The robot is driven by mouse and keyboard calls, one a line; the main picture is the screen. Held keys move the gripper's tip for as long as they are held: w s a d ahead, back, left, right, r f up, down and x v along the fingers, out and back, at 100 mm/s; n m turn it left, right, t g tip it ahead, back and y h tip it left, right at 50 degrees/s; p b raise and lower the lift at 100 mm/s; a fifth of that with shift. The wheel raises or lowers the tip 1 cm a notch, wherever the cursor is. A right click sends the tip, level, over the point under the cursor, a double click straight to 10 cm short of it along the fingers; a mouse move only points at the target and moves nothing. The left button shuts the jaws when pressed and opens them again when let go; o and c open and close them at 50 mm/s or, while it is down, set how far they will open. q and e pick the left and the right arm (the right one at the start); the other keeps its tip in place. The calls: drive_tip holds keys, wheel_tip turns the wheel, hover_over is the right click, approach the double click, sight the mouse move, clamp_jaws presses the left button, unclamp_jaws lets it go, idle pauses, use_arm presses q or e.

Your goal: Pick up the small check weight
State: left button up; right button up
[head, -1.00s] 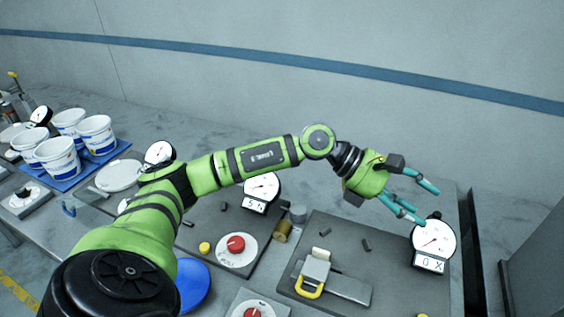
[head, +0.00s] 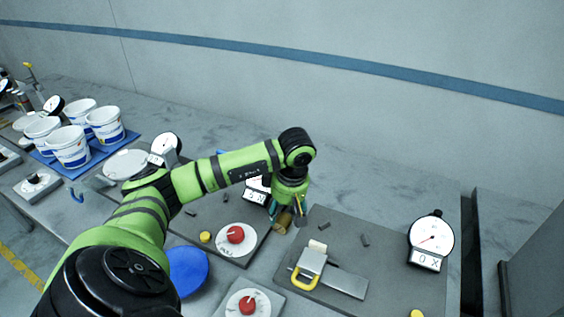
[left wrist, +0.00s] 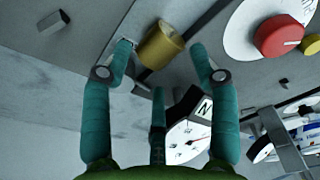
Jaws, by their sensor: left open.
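A small brass-coloured cylinder (head: 283,222), which looks like the check weight, stands near the right edge of the middle grey plate. It shows larger in the left wrist view (left wrist: 161,46). My left gripper (head: 287,207) points down just over it, with teal fingers spread. In the left wrist view the open left gripper (left wrist: 163,58) has a finger on either side of the cylinder, and a third finger shows lower down. I cannot tell whether any finger touches it. The fingers partly hide the cylinder in the head view. My right gripper is not in view.
A red knob (head: 235,234) on a white dial and a yellow button (head: 205,237) lie left of the cylinder. A dial gauge (left wrist: 188,135) stands close by the fingers. A yellow-handled clamp (head: 312,263) and another gauge (head: 432,240) are on the right plate.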

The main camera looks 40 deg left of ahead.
sight(282, 218)
use_arm(q)
drive_tip(key=shift+a+f+p, duration=0.2)
drive_tip(key=shift+f, duration=0.35)
drive_tip(key=shift+a+f+p, duration=0.15)
drive_tip(key=shift+f+p, duration=0.05)
drive_tip(key=shift+f, duration=0.8)
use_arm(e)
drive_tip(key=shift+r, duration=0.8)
use_arm(q)
drive_tip(key=shift+c, duration=0.4)
clamp_jaws()
drive_tip(key=shift+r, duration=0.15)
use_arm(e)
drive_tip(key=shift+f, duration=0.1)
